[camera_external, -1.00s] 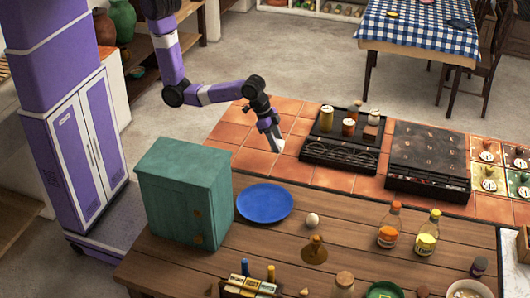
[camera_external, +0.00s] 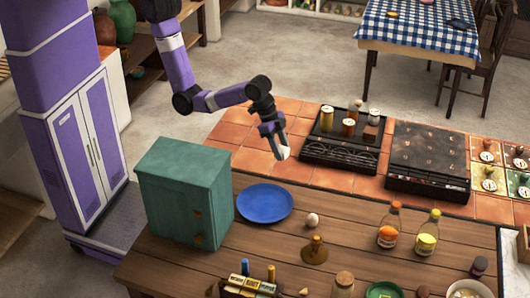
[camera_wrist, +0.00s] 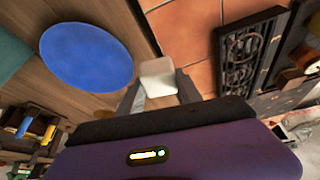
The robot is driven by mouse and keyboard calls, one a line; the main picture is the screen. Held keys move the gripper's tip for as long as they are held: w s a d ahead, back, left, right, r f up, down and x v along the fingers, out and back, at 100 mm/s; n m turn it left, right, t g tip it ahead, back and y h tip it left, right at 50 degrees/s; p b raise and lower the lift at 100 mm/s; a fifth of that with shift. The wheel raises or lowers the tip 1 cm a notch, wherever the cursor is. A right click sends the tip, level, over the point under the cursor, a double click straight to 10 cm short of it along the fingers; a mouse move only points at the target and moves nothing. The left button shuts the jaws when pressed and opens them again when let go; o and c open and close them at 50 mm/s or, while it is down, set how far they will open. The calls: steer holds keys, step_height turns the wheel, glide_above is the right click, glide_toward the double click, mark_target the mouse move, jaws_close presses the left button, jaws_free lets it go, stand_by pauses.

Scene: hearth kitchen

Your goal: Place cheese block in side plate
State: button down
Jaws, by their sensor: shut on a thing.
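My gripper (camera_external: 279,147) is shut on a pale, whitish cheese block, held above the orange tiles left of the black stove grate. In the wrist view the cheese block (camera_wrist: 157,77) sits between the two fingertips. The blue side plate (camera_external: 265,203) lies on the wooden counter, nearer the camera and a little left of my gripper. It is empty. The plate (camera_wrist: 87,57) also shows in the wrist view, left of the held block and apart from it.
A green cabinet (camera_external: 186,190) stands just left of the plate. An egg (camera_external: 312,219) and a brass cone-shaped thing (camera_external: 314,250) are to its right. The black stove grate (camera_external: 340,148) carries several small jars. Bottles (camera_external: 389,224) stand farther right. The counter around the plate's front is mostly clear.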

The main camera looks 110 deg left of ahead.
steer(key=w+d+r+m+h+b, duration=0.15)
steer(key=d+r, duration=0.25)
steer(key=d, duration=0.4)
steer(key=w+d+r+m, duration=0.1)
steer(key=d+r+m, duration=0.1)
steer(key=d+r, duration=0.35)
steer(key=r+m+g, duration=0.1)
steer(key=m, duration=0.3)
glide_above(261, 216)
steer(key=s+a, duration=0.1)
steer(key=shift+n+h, duration=0.25)
steer(key=shift+h, duration=0.2)
step_height(261, 216, down, 19)
steer(key=shift+s+f+p, duration=0.15)
steer(key=shift+p, duration=0.4)
steer(key=shift+f, duration=0.3)
